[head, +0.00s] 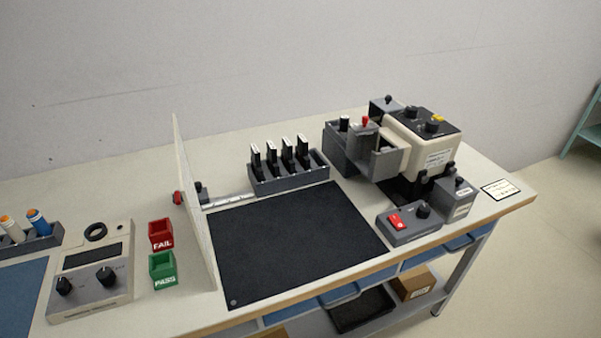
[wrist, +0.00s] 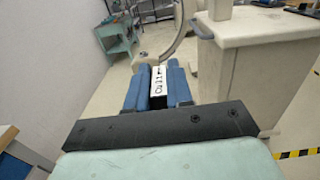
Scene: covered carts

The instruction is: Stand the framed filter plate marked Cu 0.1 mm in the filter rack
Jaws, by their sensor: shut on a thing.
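My gripper (wrist: 158,74) shows in the wrist view, its blue fingers shut on a framed filter plate (wrist: 158,86). The plate's white edge label faces the camera and reads Cu 0.1, the rest being hard to make out. The held plate is clear of any surface, with floor and furniture behind it. In the head view the grey filter rack (head: 292,186) stands on the bench behind the black mat. My gripper and the held plate are outside the head view.
A black mat (head: 290,240) lies clear before the rack. A thin upright panel (head: 192,200) stands to its left. A grey holder (head: 350,155) and a cream machine (head: 425,145) stand right of the rack. A switch box (head: 408,224) sits at the front right.

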